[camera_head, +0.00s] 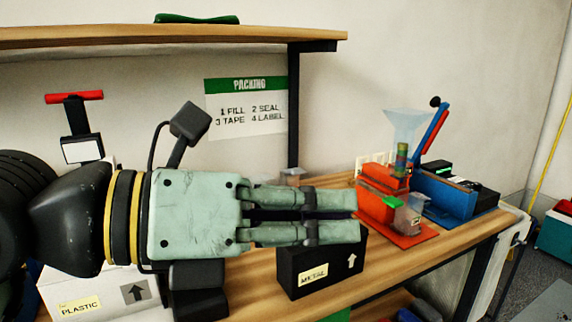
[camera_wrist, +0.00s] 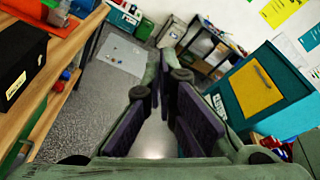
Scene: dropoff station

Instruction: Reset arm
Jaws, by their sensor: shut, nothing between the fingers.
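My gripper (camera_head: 356,216) is pale green and extends to the right across the middle of the head view, above the wooden bench. It is shut and holds nothing. In the wrist view its dark-padded fingers (camera_wrist: 166,72) point out over the grey floor. In the head view it partly covers a black box labelled METAL (camera_head: 318,267) on the bench.
A white PLASTIC box (camera_head: 62,290) stands at lower left, partly behind my arm. A red dispenser with a clear funnel (camera_head: 405,125) and a blue lever device (camera_head: 445,195) stand at the bench's right. A shelf (camera_head: 180,36) runs above. The wrist view shows a teal cabinet (camera_wrist: 262,92).

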